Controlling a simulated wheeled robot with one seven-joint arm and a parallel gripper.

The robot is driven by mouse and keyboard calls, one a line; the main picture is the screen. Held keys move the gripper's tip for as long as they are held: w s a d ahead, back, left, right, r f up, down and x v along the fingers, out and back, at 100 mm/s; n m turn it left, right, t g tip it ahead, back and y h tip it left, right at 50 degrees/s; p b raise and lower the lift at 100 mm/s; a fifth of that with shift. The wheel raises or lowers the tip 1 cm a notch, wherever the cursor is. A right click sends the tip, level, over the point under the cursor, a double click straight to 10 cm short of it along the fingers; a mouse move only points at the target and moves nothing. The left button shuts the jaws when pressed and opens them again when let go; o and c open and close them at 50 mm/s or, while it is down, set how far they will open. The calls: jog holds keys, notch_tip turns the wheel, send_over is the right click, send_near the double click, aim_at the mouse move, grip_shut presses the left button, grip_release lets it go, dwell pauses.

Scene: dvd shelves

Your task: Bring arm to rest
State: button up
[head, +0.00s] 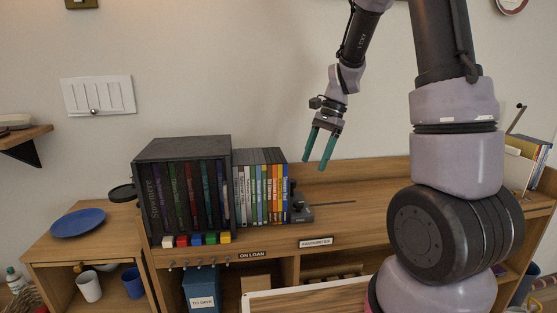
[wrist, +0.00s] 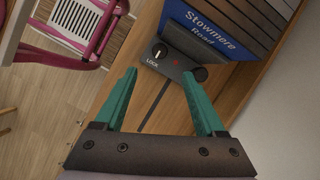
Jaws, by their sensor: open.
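My gripper (head: 319,148) is open and empty in the head view. Its two teal fingers point down, in the air above the wooden shelf top (head: 375,178), to the right of the row of cases. In the wrist view my gripper (wrist: 163,95) shows its teal fingers spread apart with nothing between them. A small dark device marked LOCK (wrist: 172,62) shows beyond the fingertips. My arm bends down from the top of the head view.
A dark box of cases (head: 183,190) and a row of coloured cases (head: 262,190) stand left of my gripper. A blue plate (head: 78,223) lies on the lower left cabinet. A pink chair (wrist: 85,25) shows in the wrist view.

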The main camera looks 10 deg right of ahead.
jog(key=s+d+r+n+t+h, duration=0.2)
jog(key=s+r+n+t, duration=0.6)
jog(key=s+r, duration=0.8)
jog(key=shift+s+d+r+n+t, duration=0.2)
jog(key=shift+d+r+n+t, duration=0.15)
jog(key=shift+r, duration=1.15)
jog(key=shift+a, duration=0.1)
